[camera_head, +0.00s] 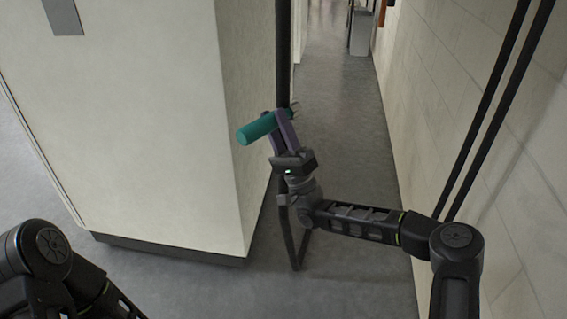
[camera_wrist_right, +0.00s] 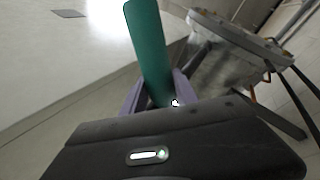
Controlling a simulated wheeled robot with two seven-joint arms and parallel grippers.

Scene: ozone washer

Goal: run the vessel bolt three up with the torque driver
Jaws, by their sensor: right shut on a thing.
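My right gripper (camera_head: 281,118) has purple fingers shut on a teal cylinder, which looks like the torque driver (camera_head: 256,129). In the head view the driver lies across the fingers, its teal end to the left and a small grey tip showing to the right. In the right wrist view the gripper (camera_wrist_right: 156,92) holds the teal driver (camera_wrist_right: 148,42) pointing up and slightly left. A grey round flanged body, seemingly the vessel (camera_wrist_right: 235,38), stands right of the driver, apart from it in the picture. I cannot make out bolt three. My left gripper is outside the views.
A large cream cabinet (camera_head: 120,130) with a dark base stands left of my right gripper.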

